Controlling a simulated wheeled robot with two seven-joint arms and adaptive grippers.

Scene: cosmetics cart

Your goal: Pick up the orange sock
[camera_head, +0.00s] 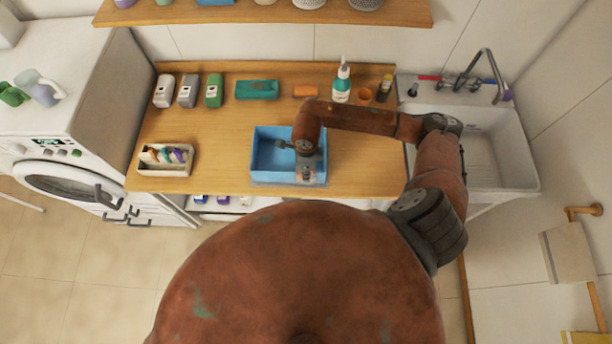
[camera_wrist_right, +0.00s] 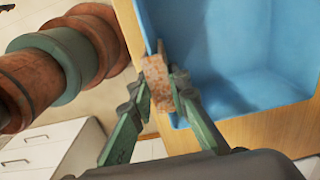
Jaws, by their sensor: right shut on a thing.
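My right gripper (camera_wrist_right: 162,85) has its green fingers closed on a small, mottled orange-brown piece, which looks like the orange sock (camera_wrist_right: 156,78). The piece is by the wall of the blue basin (camera_wrist_right: 215,50); I cannot tell whether it touches the wall. In the head view, my right arm reaches over the blue basin (camera_head: 262,152) from the right, and the sock is not clearly visible there. My left gripper is not in view.
The basin stands at the wooden counter's (camera_head: 222,130) front edge. A small bin (camera_head: 147,165) with coloured items is at left. A sink (camera_head: 500,150) is at right.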

